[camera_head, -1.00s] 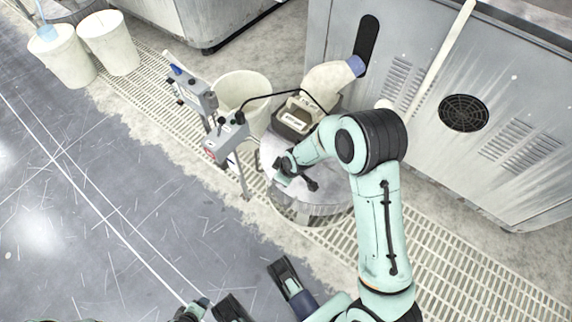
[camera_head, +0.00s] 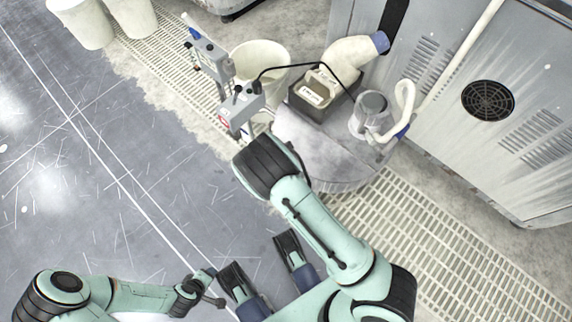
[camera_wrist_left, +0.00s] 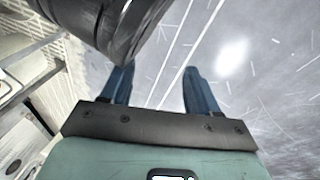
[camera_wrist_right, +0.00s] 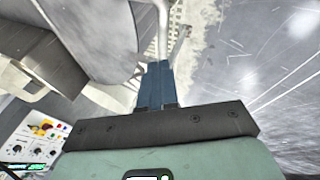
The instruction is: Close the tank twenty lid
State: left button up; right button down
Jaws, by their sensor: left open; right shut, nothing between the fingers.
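A round grey tank (camera_head: 350,175) stands on the floor grating in the head view. Its flat grey top (camera_head: 305,135) is in sight, partly hidden by my right arm; I cannot tell how its lid is set. My left gripper (camera_head: 203,288) is low over the floor near the white line, away from the tank. In the left wrist view it is open and empty (camera_wrist_left: 157,80). My right gripper is hidden behind my right arm in the head view. In the right wrist view it is shut and empty (camera_wrist_right: 156,80), with grey metal and grating beyond it.
A dark box (camera_head: 315,98) and a grey pump (camera_head: 370,112) with a hose sit on the tank top. A white bucket (camera_head: 262,57) and a meter on a stand (camera_head: 238,108) are beside it. A metal cabinet (camera_head: 470,140) is at right. Floor is clear at left.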

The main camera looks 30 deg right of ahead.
pick_arm(q)
jog(key=shift+s+a+f+g+b, duration=0.1)
jog(key=shift+s+f+g+b, duration=0.2)
jog(key=shift+s+f, duration=0.35)
pick_arm(e)
jog(key=shift+h, duration=0.3)
jog(key=f, duration=0.4)
jog(key=shift+s+a+f, duration=0.15)
jog(key=shift+a, duration=0.25)
pick_arm(q)
jog(key=shift+s, duration=0.1)
pick_arm(e)
jog(key=shift+f, duration=0.1)
